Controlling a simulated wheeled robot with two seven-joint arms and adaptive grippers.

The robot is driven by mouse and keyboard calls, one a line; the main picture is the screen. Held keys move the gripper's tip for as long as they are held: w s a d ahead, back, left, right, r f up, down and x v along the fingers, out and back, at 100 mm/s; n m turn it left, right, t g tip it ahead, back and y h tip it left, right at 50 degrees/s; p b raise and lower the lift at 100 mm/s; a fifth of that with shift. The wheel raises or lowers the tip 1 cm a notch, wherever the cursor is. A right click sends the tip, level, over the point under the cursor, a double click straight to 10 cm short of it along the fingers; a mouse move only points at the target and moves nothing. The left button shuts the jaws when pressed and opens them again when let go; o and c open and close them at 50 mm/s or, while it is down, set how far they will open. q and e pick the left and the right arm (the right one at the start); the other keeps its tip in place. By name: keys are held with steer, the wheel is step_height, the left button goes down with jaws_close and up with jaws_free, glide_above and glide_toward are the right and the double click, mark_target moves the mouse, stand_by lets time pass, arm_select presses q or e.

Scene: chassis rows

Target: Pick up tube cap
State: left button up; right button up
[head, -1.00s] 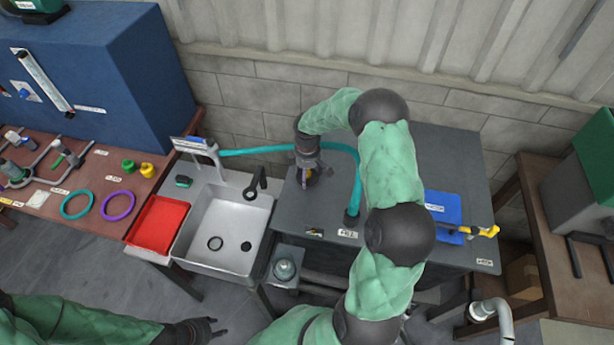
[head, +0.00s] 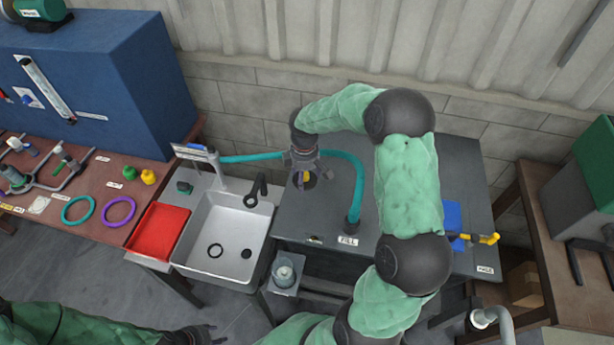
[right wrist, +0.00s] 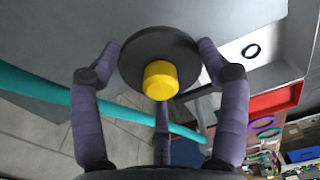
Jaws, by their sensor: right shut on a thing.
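The tube cap, a black disc with a yellow knob, is in the middle of the right wrist view (right wrist: 161,80). In the head view its yellow knob (head: 304,177) shows below my right gripper (head: 308,176), over the dark grey bench top. My right gripper is shut on the cap, its purple-grey fingers around the disc's rim. Whether the cap touches the bench top is hard to tell. My left gripper (head: 206,332) is at the bottom edge of the head view, empty-looking and far from the cap; its finger opening is unclear.
A teal hose (head: 355,185) arches close beside my right gripper to the bench's FILL port. A white sink (head: 225,235) and a red tray (head: 158,231) stand left of the bench. A blue item (head: 453,215) and a yellow-handled valve (head: 485,238) are at the right.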

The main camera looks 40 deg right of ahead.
steer(key=s+a+r, duration=0.5)
steer(key=s+a, duration=0.1)
steer(key=a, duration=0.1)
steer(key=shift+a, duration=0.35)
